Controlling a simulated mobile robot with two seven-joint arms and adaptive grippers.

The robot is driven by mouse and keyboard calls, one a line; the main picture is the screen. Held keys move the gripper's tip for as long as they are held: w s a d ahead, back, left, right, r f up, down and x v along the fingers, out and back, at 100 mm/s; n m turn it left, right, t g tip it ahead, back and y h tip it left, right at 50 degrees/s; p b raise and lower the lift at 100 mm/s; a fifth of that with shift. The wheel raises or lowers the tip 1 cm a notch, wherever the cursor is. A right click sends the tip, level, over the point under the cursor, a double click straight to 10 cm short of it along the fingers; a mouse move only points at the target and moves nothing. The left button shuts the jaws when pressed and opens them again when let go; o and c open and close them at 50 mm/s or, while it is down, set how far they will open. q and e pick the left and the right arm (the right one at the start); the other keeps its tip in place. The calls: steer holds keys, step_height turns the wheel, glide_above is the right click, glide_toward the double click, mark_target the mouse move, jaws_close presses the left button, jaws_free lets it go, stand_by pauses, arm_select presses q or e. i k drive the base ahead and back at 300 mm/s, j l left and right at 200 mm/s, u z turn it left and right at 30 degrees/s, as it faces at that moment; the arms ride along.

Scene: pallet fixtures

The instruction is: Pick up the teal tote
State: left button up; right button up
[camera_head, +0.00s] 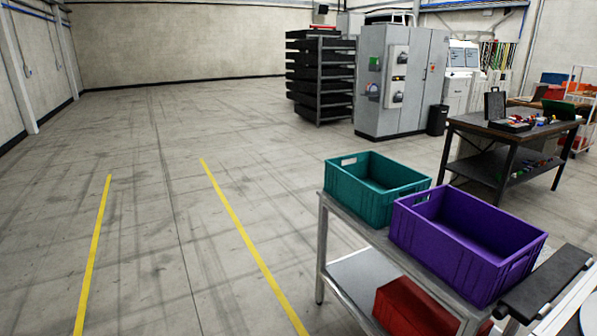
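The teal tote (352,194) stands upright on the far end of the top of a grey metal cart (340,218), at the lower right of the head view. It is open-topped, has a handle slot in its left end wall and looks empty from here. A purple tote (432,250) stands on the same cart top, nearer to me. It overlaps the near side of the teal tote in the picture, so I cannot tell whether they touch. Neither of my grippers shows in the head view.
A red bin (412,308) sits on the cart's lower shelf. A black flat object (545,284) lies at the cart's near right. A workbench (495,125) with tools stands beyond, and grey cabinets (400,80) behind. The floor to the left, with yellow lines, is clear.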

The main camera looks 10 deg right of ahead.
mark_target(368, 187)
steer(key=i+z, duration=0.2)
steer(key=i, duration=0.3)
steer(key=i+j+z, duration=0.15)
steer(key=i, duration=0.35)
steer(key=i+j+z, duration=0.2)
steer(key=i, duration=0.25)
steer(key=i+j+z, duration=0.15)
steer(key=i+z, duration=0.2)
steer(key=i+j+z, duration=0.2)
steer(key=z, duration=0.15)
steer(key=i+j+z, duration=0.2)
steer(key=j+z, duration=0.15)
